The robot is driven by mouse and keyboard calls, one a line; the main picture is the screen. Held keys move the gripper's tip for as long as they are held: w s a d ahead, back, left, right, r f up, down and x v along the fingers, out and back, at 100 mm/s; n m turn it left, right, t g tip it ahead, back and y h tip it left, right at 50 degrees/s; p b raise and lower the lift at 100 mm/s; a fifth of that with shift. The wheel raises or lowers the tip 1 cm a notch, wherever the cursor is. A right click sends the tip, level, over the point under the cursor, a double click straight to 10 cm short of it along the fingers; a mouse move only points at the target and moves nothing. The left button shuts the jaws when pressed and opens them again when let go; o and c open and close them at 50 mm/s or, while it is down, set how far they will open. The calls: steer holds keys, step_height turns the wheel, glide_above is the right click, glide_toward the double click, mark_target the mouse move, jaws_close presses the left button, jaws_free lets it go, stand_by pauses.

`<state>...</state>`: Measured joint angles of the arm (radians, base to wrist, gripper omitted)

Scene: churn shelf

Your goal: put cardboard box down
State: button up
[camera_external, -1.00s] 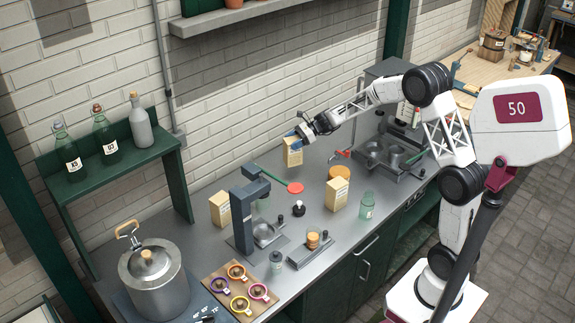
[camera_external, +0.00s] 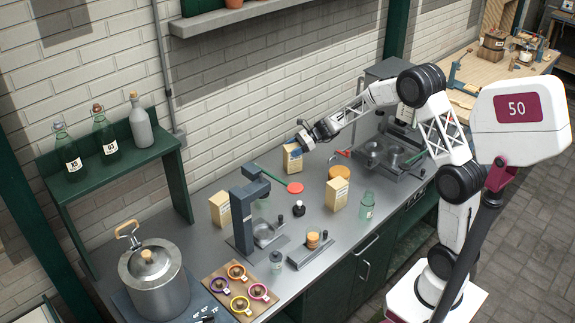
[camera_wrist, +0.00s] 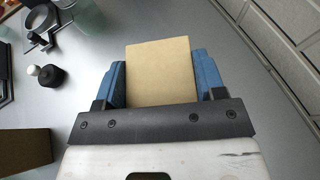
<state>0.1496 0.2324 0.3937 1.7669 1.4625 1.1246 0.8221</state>
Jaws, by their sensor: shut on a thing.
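The cardboard box (camera_external: 292,158) is a tan carton with a pale label. It is upright at the back of the grey counter near the brick wall. My gripper (camera_external: 300,143) reaches it from the right and is shut on its upper part. In the wrist view the box top (camera_wrist: 160,70) lies between the two blue fingers of my gripper (camera_wrist: 160,85). The box's base looks at or very near the counter; I cannot tell whether it touches.
Two similar cartons stand on the counter, one left (camera_external: 220,209) and one right (camera_external: 336,195). A green-handled tool with a red disc (camera_external: 294,188), a black-based knob (camera_external: 298,208) and an orange round block (camera_external: 339,173) are close by. A glass jar (camera_external: 366,206) stands near the front edge.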

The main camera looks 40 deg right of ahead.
steer(key=shift+f, duration=0.15)
steer(key=o, duration=1.3)
steer(key=shift+d+r, duration=0.15)
steer(key=shift+r, duration=0.1)
steer(key=v, duration=1.1)
steer(key=shift+s+d+r, duration=0.15)
steer(key=shift+d+r, duration=0.05)
steer(key=shift+d, duration=0.05)
